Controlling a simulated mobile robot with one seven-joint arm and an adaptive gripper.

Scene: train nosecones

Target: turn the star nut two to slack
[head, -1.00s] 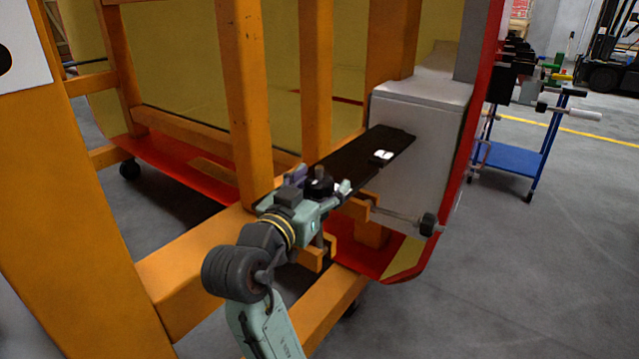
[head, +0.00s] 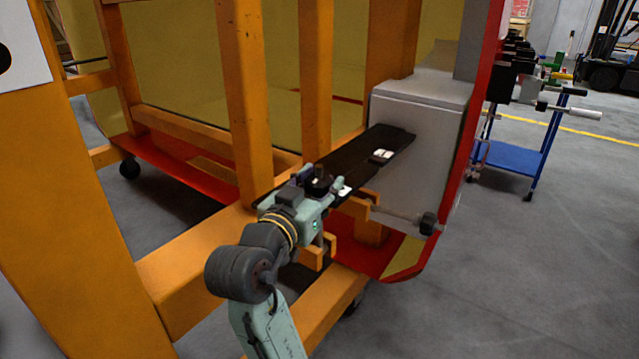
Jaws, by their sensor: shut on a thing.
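A black star nut (head: 319,184) sits on the orange frame's clamp in the middle of the head view. My gripper (head: 322,190) is shut on this nut, reaching it from the lower left. Parts of the nut and the thread under it are hidden by the fingers. A second black knob (head: 428,223) sits at the right end of a thin metal rod, apart from my gripper. No number on either knob can be read.
An orange frame (head: 238,100) with upright posts stands close around my arm. A black plate (head: 375,152) runs beside the gripper to a grey box (head: 422,120). A blue cart (head: 520,158) stands at the right. The floor at the lower right is clear.

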